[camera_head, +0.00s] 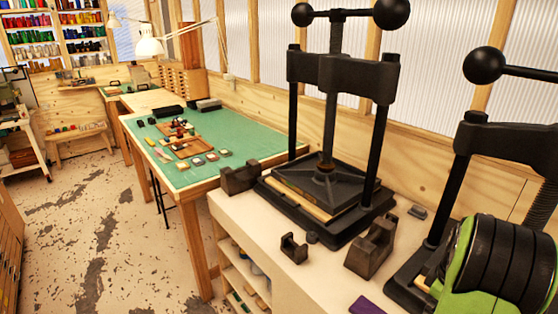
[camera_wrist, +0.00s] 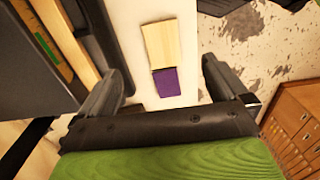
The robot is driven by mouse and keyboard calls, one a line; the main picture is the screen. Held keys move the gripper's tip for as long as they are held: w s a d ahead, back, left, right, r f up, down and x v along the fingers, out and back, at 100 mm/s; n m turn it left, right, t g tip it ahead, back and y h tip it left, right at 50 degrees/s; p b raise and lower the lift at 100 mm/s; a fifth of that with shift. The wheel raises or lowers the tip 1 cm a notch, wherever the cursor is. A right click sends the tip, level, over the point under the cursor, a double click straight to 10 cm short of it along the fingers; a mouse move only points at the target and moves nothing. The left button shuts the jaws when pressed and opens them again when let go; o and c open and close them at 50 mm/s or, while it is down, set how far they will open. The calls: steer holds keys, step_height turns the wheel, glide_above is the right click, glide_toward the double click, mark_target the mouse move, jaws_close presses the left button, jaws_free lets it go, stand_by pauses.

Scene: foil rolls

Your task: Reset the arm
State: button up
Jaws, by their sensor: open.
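My gripper (camera_wrist: 165,72) is open in the wrist view, with its two dark fingers spread apart and nothing between them touching either finger. Beyond the gap lies a purple block (camera_wrist: 166,82) end to end with a pale wooden block (camera_wrist: 160,43) on a white bench top (camera_wrist: 197,87). The purple block also shows at the bottom edge of the head view (camera_head: 368,305). My green and black arm fills the lower right of the head view. My gripper is hidden there.
A black screw press (camera_head: 325,185) stands on the bench, with a second press (camera_head: 440,215) close beside my arm. Dark metal blocks (camera_head: 372,248) sit in front. A green-topped table (camera_head: 235,140) with small items is further back. Open floor lies at left.

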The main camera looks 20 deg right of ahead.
steer(key=w+a+r+m+t+h, duration=0.1)
steer(key=a+r, duration=0.5)
steer(key=a, duration=0.3)
steer(key=w+a+r+m+t, duration=0.1)
steer(key=a+r, duration=0.5)
steer(key=a, duration=0.2)
steer(key=s+a+r+m+t, duration=0.1)
steer(key=s+a, duration=0.4)
steer(key=a, duration=0.2)
steer(key=s+a+r+m+t+y, duration=0.1)
steer(key=s+a+t, duration=0.1)
steer(key=s+a, duration=0.3)
steer(key=shift+a+r+m+t, duration=0.3)
steer(key=shift+a+m, duration=0.1)
steer(key=shift+a, duration=0.55)
steer(key=shift+s, duration=0.1)
